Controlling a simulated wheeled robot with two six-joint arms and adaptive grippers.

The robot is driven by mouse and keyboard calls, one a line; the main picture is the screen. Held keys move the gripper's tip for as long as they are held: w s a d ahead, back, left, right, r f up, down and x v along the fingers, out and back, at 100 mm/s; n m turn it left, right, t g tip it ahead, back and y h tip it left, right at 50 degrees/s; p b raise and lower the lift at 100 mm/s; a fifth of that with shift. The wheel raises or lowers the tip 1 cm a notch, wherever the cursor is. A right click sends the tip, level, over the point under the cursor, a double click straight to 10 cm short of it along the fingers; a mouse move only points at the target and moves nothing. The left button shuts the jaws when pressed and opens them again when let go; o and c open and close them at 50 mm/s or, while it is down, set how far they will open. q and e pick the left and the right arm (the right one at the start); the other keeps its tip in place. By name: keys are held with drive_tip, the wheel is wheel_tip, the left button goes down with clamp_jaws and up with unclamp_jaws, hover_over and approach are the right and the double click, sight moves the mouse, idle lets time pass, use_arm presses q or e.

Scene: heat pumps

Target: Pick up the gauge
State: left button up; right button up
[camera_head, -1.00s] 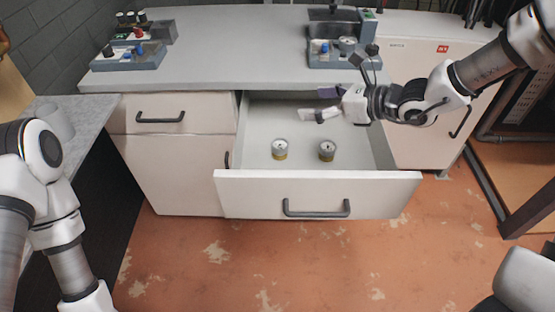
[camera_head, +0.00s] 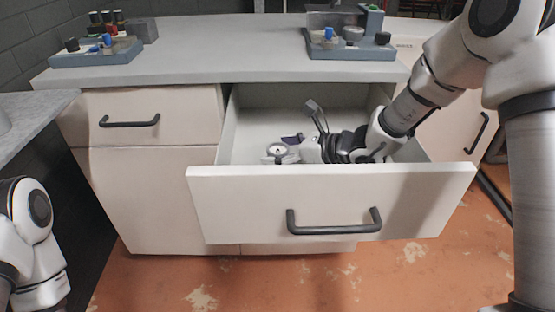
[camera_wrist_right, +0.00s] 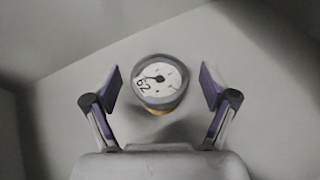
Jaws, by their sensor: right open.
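A small round gauge (camera_head: 276,149) with a white dial and grey rim stands in the open drawer (camera_head: 330,200). In the right wrist view the gauge (camera_wrist_right: 159,82) faces the camera, with a yellow band at its base and "62" on the dial. My right gripper (camera_head: 291,147) is low inside the drawer, just right of the gauge. In the wrist view the open fingers (camera_wrist_right: 161,95) stand on either side of the gauge, with gaps on both sides. A second gauge seen earlier is hidden now, probably by my right gripper or arm. My left gripper is out of view.
The drawer front with its dark handle (camera_head: 334,222) stands out toward me. Blue-grey trays with parts sit on the countertop (camera_head: 230,45), one at left (camera_head: 97,56) and one at right (camera_head: 350,50). The drawer's left part is free.

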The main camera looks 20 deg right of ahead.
drive_tip(key=shift+w+a+f, duration=0.1)
drive_tip(key=shift+w+a, duration=0.1)
drive_tip(key=shift+s+d, duration=0.1)
drive_tip(key=shift+c, duration=0.3)
drive_tip(key=c, duration=1.4)
